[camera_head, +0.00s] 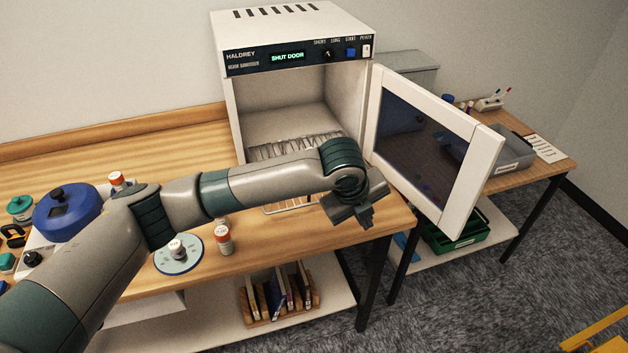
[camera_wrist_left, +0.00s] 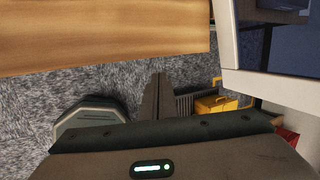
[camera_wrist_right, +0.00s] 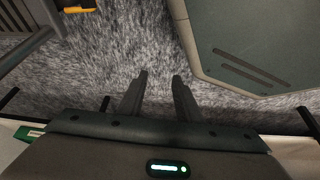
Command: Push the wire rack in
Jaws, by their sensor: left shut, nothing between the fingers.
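The white sanitiser cabinet (camera_head: 295,100) stands on the wooden bench with its door (camera_head: 430,145) swung open to the right. Its display reads "SHUT DOOR". The wire rack (camera_head: 290,147) shows inside the cabinet, and its front end appears below my left forearm, sticking out over the bench. My arm hides the middle of the rack. My left gripper (camera_head: 352,216) is shut and empty, to the right of the rack's front end near the bench edge. Its closed fingers show in the left wrist view (camera_wrist_left: 160,80). My right gripper (camera_wrist_right: 158,75) is open and empty over the floor.
A red-capped jar (camera_head: 223,240) and a round pale disc (camera_head: 180,256) with another jar stand on the bench. A blue round device (camera_head: 68,212) is at the left. The open door stands close to the right of my left gripper. A grey tray (camera_head: 510,155) sits on the side table.

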